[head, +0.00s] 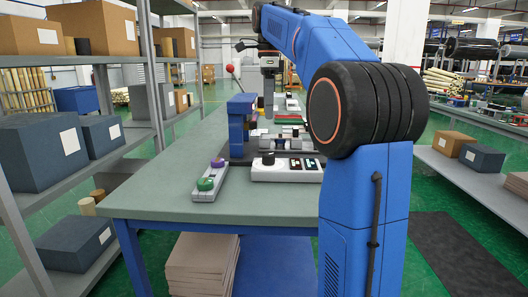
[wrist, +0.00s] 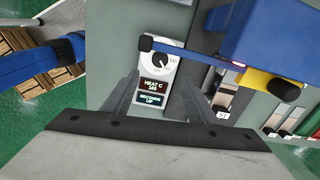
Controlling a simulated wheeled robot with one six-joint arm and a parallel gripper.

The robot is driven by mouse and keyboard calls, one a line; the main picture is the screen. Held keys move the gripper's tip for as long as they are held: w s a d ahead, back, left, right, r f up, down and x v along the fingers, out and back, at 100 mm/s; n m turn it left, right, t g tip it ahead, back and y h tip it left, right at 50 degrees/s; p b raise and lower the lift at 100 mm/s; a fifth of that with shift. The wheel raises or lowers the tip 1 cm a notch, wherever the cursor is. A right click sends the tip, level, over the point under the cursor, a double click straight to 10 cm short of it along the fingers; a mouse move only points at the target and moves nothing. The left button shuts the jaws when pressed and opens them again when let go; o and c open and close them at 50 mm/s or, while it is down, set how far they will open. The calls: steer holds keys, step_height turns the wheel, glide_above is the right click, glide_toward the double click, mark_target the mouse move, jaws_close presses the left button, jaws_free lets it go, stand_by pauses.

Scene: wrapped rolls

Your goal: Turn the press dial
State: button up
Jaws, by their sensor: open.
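The press dial (wrist: 159,60) is a round knob on a white control panel (wrist: 172,64) with a printed scale around it. Below it on the panel are two dark readouts, one showing "HEAT C". In the head view the black dial (head: 268,158) stands on the white panel (head: 262,174) on the workbench. In the wrist view my gripper (wrist: 160,84) is open, its two grey fingers on either side of the panel, with nothing between them that they touch. I cannot tell its height above the dial. The fingertips are not clear in the head view.
The blue press (head: 240,118) stands behind the panel; a blue bar (wrist: 195,53) with a black end crosses close to the dial. A strip with a green button (head: 205,184) and purple button (head: 217,163) lies left. Shelves with boxes (head: 42,150) flank the bench (head: 165,196).

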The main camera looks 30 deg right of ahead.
mark_target(268, 154)
step_height(268, 154, down, 15)
steer(key=shift+r, duration=0.2)
stand_by(0.3)
steer(key=c, duration=1.1)
steer(key=shift+o, duration=0.2)
